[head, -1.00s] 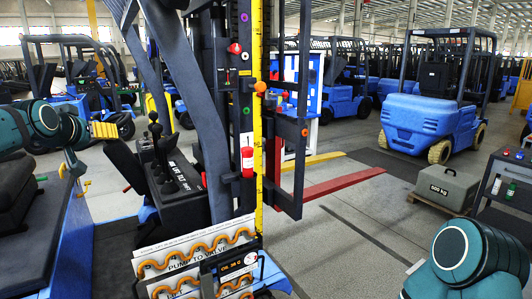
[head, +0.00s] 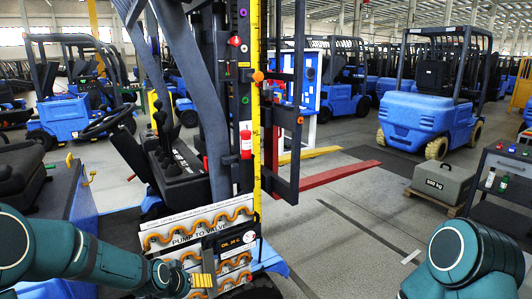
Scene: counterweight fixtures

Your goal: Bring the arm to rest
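My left arm (head: 75,250) is teal and reaches in from the lower left. Its gripper (head: 204,281), with yellow ridged fingers, is low in front of the hose panel (head: 215,220) marked "PUMP TO VALVE". I cannot tell whether its fingers are open or shut, or whether they touch the panel. No object shows held in it. My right arm (head: 462,258) is bent at the lower right. Its gripper is out of view.
The forklift mast (head: 224,120) with its yellow scale strip stands mid-view, beside black control levers (head: 165,130). Red (head: 340,178) and yellow forks lie beyond. A 500 kg block (head: 442,182) and a dark cart (head: 505,185) are at right.

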